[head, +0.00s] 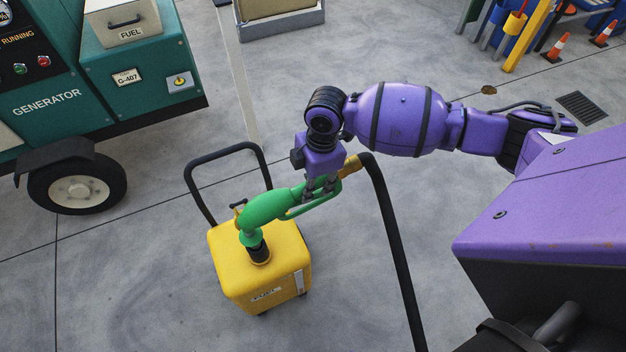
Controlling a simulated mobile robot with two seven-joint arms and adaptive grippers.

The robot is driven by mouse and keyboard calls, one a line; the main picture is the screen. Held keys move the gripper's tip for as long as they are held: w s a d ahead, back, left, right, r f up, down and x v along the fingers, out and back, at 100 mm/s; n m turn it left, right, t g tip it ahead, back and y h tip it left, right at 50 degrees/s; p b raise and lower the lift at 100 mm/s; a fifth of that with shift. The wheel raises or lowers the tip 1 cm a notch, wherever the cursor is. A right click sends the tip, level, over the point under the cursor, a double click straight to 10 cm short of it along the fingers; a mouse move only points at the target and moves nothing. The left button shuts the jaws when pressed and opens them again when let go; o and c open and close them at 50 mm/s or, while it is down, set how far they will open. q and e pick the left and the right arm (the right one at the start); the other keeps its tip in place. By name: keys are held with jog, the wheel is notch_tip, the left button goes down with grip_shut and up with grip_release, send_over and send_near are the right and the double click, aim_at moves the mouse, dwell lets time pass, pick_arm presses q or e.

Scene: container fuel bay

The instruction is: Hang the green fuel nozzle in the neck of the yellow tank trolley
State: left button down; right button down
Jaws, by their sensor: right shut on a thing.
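The yellow tank trolley (240,270) stands on the floor at the lower middle of the head view, with a black push handle (225,150) behind it. Its black neck (259,250) rises from the top. The green fuel nozzle (268,208) tilts down to the left, and its green collar is right at the neck's mouth. The spout is hidden, so I cannot tell how deep it sits. My right gripper (318,190) is shut on the nozzle's handle part. A black hose (390,245) runs down from the nozzle's brass-coloured end. My left gripper is not in view.
A teal generator (80,90) on a wheel stands at the upper left, with a FUEL box (124,25) on it. A grey bin (280,20) is at the top. Cones (556,46) and a yellow post (528,35) are at the top right. The floor around the trolley is clear.

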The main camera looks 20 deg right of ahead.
aim_at(314, 194)
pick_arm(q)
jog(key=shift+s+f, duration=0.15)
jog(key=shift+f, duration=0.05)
pick_arm(e)
jog(key=shift+f, duration=0.4)
